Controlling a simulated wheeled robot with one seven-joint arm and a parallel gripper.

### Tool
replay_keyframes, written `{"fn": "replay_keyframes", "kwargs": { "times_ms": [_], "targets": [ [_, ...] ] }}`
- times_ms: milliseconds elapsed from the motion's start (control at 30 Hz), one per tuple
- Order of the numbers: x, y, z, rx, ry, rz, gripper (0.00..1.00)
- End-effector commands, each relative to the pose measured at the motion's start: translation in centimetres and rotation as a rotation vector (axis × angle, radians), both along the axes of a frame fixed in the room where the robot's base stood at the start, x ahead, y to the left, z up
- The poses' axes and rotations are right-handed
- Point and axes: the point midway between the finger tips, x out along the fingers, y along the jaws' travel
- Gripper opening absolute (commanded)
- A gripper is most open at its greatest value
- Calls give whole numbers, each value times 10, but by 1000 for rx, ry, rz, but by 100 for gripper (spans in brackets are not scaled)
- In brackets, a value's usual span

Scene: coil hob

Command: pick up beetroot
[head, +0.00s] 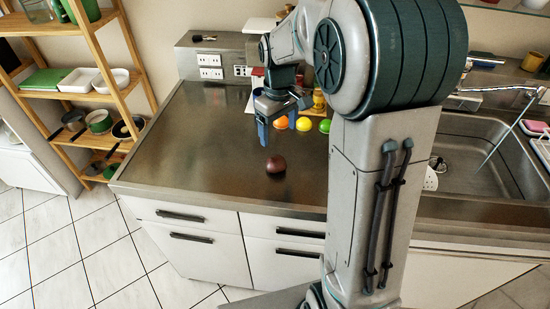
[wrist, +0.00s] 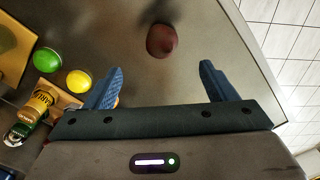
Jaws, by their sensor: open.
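The beetroot (head: 276,165) is a dark reddish-brown round thing on the metal counter in the head view, near the counter's front edge. In the wrist view the beetroot (wrist: 161,40) lies beyond the fingertips, roughly midway between them and a little to the left. My gripper (head: 276,128) is open and empty above the counter in the head view, behind the beetroot and apart from it. Its two blue fingers also show spread in the wrist view (wrist: 160,78).
Orange (head: 281,122), yellow (head: 304,124) and green (head: 325,126) round items sit behind the beetroot on the metal counter (head: 190,140). A sink (head: 480,150) is at the right. A wooden shelf (head: 70,95) stands at the left. The counter's left part is clear.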

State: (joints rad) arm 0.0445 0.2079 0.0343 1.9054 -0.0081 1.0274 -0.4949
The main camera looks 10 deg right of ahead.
Motion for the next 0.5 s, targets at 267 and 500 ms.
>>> {"fn": "replay_keyframes", "kwargs": {
  "times_ms": [267,500],
  "targets": [
    [-1,1,-54,0,7,0,78],
    [0,1,-78,0,2,0,78]
  ]
}}
